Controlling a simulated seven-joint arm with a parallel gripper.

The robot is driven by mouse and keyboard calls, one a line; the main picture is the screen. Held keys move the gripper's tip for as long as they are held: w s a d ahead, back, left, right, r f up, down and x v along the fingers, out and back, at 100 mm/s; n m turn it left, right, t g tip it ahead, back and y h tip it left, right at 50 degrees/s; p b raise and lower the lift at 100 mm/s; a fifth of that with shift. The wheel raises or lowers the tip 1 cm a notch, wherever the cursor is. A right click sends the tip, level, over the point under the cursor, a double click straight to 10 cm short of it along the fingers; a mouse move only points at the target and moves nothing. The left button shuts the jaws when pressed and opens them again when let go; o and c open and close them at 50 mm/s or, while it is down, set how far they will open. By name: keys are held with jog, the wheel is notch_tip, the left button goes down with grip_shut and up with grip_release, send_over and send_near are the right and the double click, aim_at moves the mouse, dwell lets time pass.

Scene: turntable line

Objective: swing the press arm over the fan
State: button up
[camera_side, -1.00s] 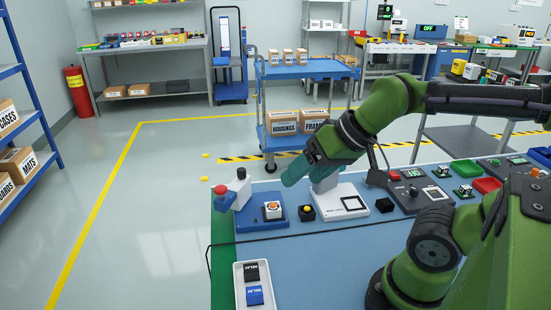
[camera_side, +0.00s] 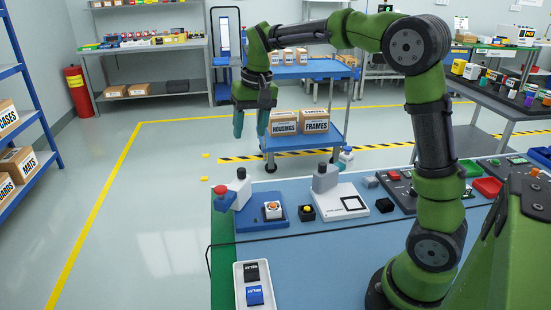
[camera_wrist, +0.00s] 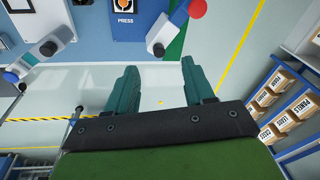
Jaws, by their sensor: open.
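The press has a blue base (camera_side: 248,222) at the left end of the blue bench. A light post with a dark cap stands at the base's back left. The press arm (camera_side: 232,195) reaches from it to a red knob (camera_side: 221,190) on the left, swung out away from above the fan. My gripper (camera_side: 250,124) is open and empty, pointing down, high beyond the bench's back edge. The wrist view shows the fan (camera_wrist: 122,5) cut by the top edge and the red knob (camera_wrist: 197,8).
A black block with a yellow button (camera_side: 307,212) and a white scale-like device (camera_side: 341,205) with a post stand right of the press. A white tray (camera_side: 240,294) holds two relays in front. A blue cart (camera_side: 300,70) with boxes stands behind the bench.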

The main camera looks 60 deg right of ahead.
jog(key=m+g, duration=0.1)
jog(key=g, duration=0.1)
send_over(241, 169)
jog(key=shift+r, duration=0.75)
notch_tip(241, 169, down, 16)
jog(key=shift+f, duration=0.1)
grip_shut()
